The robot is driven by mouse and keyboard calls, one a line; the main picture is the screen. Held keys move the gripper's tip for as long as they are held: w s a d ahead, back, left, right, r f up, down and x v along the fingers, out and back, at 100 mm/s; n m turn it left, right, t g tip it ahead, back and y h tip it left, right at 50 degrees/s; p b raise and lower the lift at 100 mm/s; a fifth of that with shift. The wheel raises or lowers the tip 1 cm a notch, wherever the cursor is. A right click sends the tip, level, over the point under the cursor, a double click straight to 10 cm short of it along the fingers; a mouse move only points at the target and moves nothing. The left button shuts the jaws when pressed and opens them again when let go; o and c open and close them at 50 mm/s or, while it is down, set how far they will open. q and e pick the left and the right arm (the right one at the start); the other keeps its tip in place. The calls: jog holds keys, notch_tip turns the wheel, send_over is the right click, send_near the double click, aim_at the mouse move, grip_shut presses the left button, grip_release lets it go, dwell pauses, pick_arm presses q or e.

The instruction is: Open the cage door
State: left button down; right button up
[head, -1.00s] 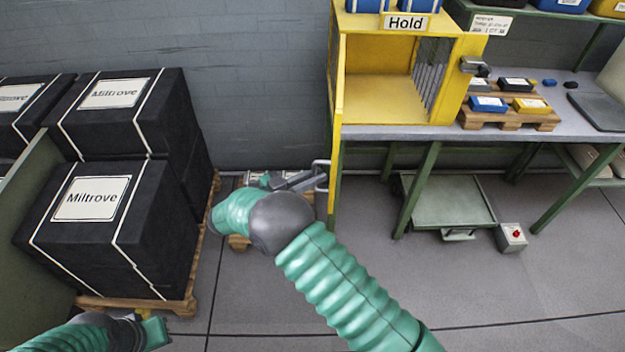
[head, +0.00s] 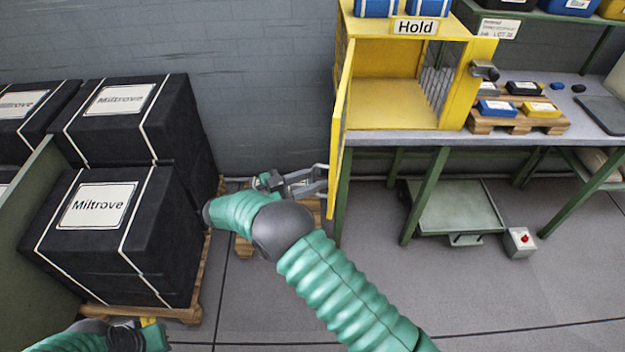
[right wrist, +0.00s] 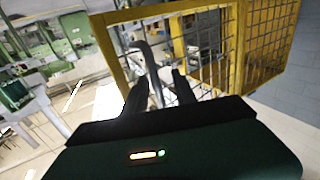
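The yellow cage (head: 487,50), labelled "Hold", stands on the bench with its front open. Its yellow door (head: 342,130) is swung out at the cage's left side and shows nearly edge-on in the head view. In the right wrist view the door is a yellow frame (right wrist: 239,48) with wire mesh. A grey bent handle (right wrist: 146,62) sticks out from it. My right gripper (head: 306,182) is at the handle, low on the door's outer side. Its fingers (right wrist: 160,93) are apart, with the handle between them; firm contact is unclear. My left gripper (head: 155,335) is at the bottom left, its fingers unclear.
Black "Miltrove" boxes (head: 110,245) stand on a pallet at left. The bench (head: 400,138) carries a small pallet (head: 520,122) with blue, black and yellow packs. A scale-like platform (head: 455,208) and a red-button box (head: 519,242) are below. The front floor is clear.

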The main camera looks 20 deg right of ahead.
jog(key=shift+s+a, duration=0.1)
jog(key=shift+a, duration=0.05)
jog(key=a, duration=0.7)
jog(key=shift+a, duration=0.2)
jog(key=shift+d, duration=0.1)
